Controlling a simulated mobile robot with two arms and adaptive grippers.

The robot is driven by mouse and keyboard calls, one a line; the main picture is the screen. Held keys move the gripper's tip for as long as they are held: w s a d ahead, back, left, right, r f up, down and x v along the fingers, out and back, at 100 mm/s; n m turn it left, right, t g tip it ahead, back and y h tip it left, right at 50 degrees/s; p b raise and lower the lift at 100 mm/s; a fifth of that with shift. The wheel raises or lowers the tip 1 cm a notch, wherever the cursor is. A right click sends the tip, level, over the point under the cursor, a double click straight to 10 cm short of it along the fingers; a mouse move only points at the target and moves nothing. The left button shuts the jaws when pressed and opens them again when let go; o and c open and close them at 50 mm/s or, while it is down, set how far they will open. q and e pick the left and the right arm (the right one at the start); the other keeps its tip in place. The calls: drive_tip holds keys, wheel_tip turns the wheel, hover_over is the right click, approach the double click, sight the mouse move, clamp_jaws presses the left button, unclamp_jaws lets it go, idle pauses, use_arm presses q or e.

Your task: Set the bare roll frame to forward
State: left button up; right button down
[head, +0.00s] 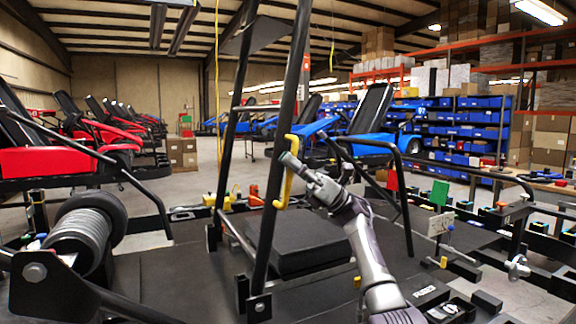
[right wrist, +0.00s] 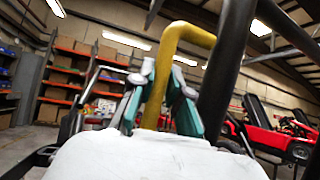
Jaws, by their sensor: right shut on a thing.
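The bare roll frame (head: 287,100) is a tall frame of black bars in the middle of the head view, its posts leaning with their tops to the right. A yellow handle (head: 285,187) is fixed to its nearer post. My right gripper (head: 288,158) is shut on this handle. In the right wrist view, the teal finger pads of my right gripper (right wrist: 160,100) stand on either side of the yellow handle (right wrist: 186,33), with the black post (right wrist: 228,70) just right of it. The left gripper is not in view.
A black padded block (head: 298,245) lies low behind the near post. Red karts (head: 45,160) and a blue kart (head: 370,130) are behind. Small coloured parts and black rails crowd the right. Grey floor shows beyond.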

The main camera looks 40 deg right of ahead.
drive_tip(key=shift+d, duration=0.15)
drive_tip(key=c, duration=1.6)
unclamp_jaws()
drive_tip(key=o, duration=0.5)
drive_tip(key=shift+s+d+f, duration=0.1)
drive_tip(key=shift+s+d, duration=0.05)
drive_tip(key=shift+d, duration=0.1)
drive_tip(key=shift+c, duration=0.2)
drive_tip(key=shift+a, duration=0.1)
drive_tip(key=shift+f, duration=0.1)
drive_tip(key=v, duration=1.2)
